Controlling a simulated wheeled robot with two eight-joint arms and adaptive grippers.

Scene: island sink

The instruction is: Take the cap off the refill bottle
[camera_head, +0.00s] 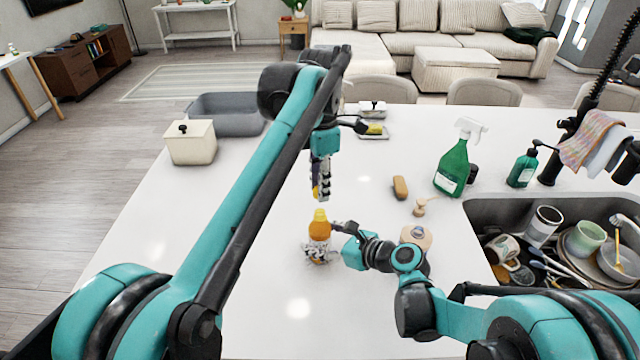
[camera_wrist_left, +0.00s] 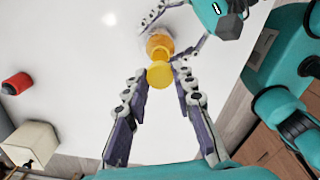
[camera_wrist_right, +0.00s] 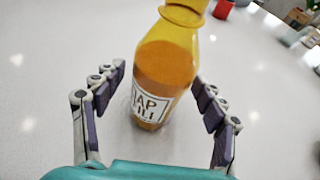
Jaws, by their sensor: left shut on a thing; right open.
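The refill bottle (camera_head: 319,238) stands upright on the white counter, with an orange body, yellow top and white label; it also shows in the right wrist view (camera_wrist_right: 163,75). My left gripper (camera_wrist_left: 160,76) is above the bottle, pointing down. It is shut on the yellow cap (camera_wrist_left: 159,72), which lies between its fingertips. In the head view a gap shows between these fingertips and the bottle's yellow top.
A green spray bottle (camera_head: 452,166), a brown brush (camera_head: 400,187) and a wooden-topped piece (camera_head: 416,237) stand to the right. The sink (camera_head: 474,216) holds dishes. A cream canister (camera_head: 190,142) and a grey basin (camera_head: 225,112) are at the back left. The front counter is clear.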

